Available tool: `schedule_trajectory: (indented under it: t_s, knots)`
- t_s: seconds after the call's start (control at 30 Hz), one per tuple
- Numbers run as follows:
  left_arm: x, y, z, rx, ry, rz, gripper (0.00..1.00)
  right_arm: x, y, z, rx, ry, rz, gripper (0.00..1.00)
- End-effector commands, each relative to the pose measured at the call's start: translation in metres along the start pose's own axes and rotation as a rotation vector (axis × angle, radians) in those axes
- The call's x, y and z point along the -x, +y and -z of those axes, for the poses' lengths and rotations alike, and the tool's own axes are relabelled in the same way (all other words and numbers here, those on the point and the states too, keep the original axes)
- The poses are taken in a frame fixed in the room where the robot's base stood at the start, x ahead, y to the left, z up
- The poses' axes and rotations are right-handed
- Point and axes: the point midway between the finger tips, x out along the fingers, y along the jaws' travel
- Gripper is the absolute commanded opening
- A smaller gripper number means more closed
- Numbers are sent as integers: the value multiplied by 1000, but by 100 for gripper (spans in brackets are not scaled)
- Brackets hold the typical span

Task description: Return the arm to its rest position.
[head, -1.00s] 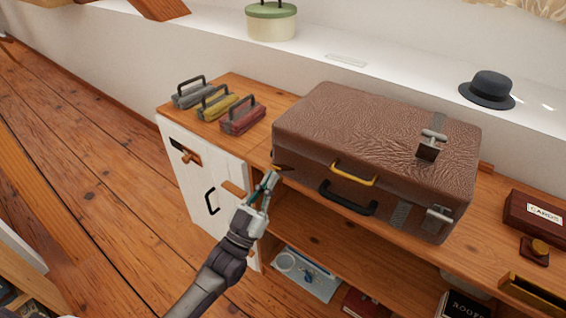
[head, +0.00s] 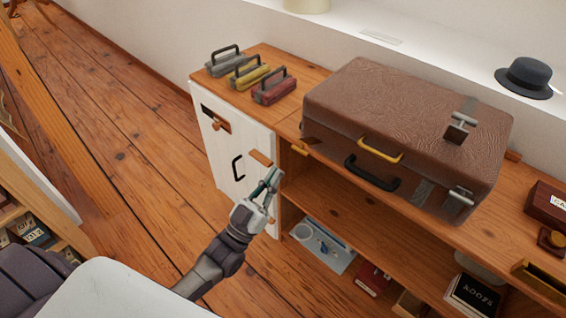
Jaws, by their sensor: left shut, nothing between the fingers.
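My left gripper (head: 268,186) is shut and empty. It hangs in front of the shelf unit, by the right edge of the white cabinet door (head: 222,150), with its fingertips pointing up. In the picture it overlaps the door's edge; I cannot tell whether it touches. My left arm (head: 222,255) reaches up from the bottom of the view. My right gripper is not in view.
A brown suitcase (head: 400,115) lies on the wooden unit, beside several small handled blocks, grey, yellow and red (head: 273,90). A black hat (head: 525,76) sits on the white ledge. Open shelves below hold a tray (head: 325,246) and books (head: 476,293).

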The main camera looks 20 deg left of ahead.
Motion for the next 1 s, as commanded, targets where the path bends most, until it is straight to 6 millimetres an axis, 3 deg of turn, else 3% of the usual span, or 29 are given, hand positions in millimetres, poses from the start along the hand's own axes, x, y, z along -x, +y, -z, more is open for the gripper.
schedule_trajectory:
  t_s: [0.67,0.77,0.87,1.0]
  knots:
    - [7,-1,-3,-2,-11,2,0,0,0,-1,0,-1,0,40]
    - [16,-3,-24,-8,-90,15,0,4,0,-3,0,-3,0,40]
    - [41,-8,-68,-20,-262,40,0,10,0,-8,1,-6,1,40]
    - [110,-10,-145,-33,-597,81,0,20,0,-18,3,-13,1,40]
